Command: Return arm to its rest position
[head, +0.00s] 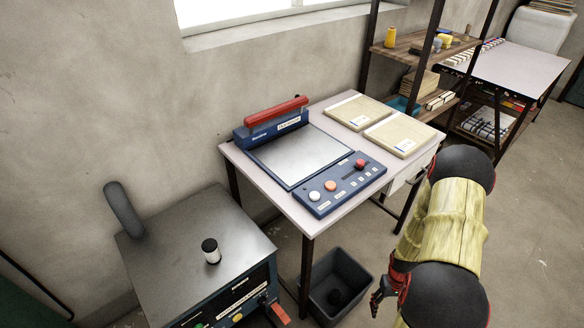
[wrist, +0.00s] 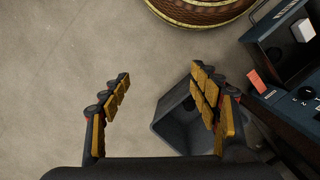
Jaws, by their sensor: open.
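My gripper (wrist: 163,100) is open and empty in the wrist view, with its two yellow-padded fingers spread wide. It points down at the floor, and its right finger overlaps the view of the dark bin. In the head view part of my gripper (head: 384,290) shows as a dark and red shape at the lower right, to the right of the bin. My arm rises there with a yellow sleeve and black joints. The fingertips are mostly hidden behind the arm in that view. No cloth is seen in either view.
A table (head: 292,208) carries a blue press (head: 300,155) and two beige boards (head: 405,132). A dark bin (head: 352,268) stands on the floor below it. A grey machine (head: 180,250) stands at the left. Shelves (head: 400,55) stand behind. Open floor (head: 530,220) lies at the right.

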